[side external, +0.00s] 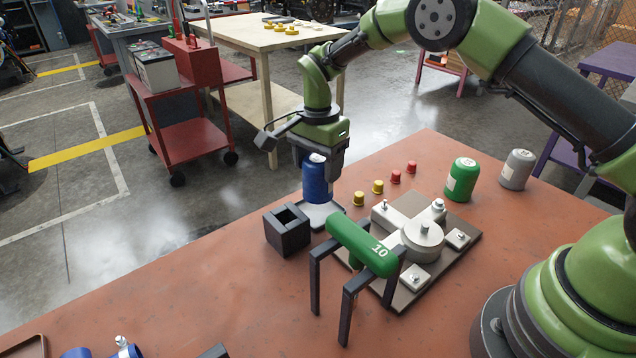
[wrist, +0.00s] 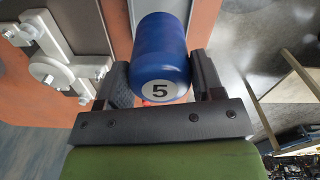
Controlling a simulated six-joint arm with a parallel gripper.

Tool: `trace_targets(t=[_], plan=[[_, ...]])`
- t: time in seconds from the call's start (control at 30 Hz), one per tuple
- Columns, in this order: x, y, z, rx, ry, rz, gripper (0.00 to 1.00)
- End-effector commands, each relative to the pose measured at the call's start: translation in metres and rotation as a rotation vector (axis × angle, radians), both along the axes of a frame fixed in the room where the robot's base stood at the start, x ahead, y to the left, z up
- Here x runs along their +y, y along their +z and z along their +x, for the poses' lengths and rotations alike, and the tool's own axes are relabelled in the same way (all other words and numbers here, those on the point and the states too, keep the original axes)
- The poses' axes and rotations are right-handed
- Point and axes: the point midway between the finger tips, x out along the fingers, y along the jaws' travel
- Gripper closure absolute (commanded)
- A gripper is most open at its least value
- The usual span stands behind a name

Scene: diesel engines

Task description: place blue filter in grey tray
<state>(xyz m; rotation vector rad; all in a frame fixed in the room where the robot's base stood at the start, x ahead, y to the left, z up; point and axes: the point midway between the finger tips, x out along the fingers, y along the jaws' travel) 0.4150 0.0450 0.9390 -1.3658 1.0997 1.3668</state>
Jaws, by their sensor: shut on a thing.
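The blue filter (side external: 315,182) is a blue cylinder held upright at the far edge of the table. In the wrist view the blue filter (wrist: 161,50) shows a white disc with a 5 and sits between both fingers. My gripper (side external: 319,160) is shut on it from above; its fingers also show in the wrist view (wrist: 163,82). The grey tray (side external: 337,209) is a small, light square directly under the filter. The filter's lower end is at or just above the tray floor; I cannot tell whether it touches.
A dark open box (side external: 288,232) stands left of the tray. A green cylinder marked 10 (side external: 362,246) rests on a dark stand, beside a metal fixture plate (side external: 422,238). Small red and yellow caps (side external: 377,187) lie right. Green (side external: 462,180) and grey (side external: 517,170) canisters stand farther right.

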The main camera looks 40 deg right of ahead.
Motion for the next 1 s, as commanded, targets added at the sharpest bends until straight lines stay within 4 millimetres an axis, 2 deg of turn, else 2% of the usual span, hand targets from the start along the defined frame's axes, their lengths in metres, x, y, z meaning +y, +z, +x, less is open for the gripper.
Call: trace_targets(t=[0.27,0.67,0.7,0.8,1.0], plan=[[0.000,-0.036,0.000,0.000,0.000,0.000,0.88],[0.000,-0.041,0.000,-0.001,-0.001,0.001,0.88],[0.000,-0.041,0.000,-0.001,-0.001,0.001,0.32],[0.000,-0.041,0.000,-0.001,-0.001,0.001,0.13],[0.000,-0.041,0.000,-0.001,-0.001,0.001,0.13]])
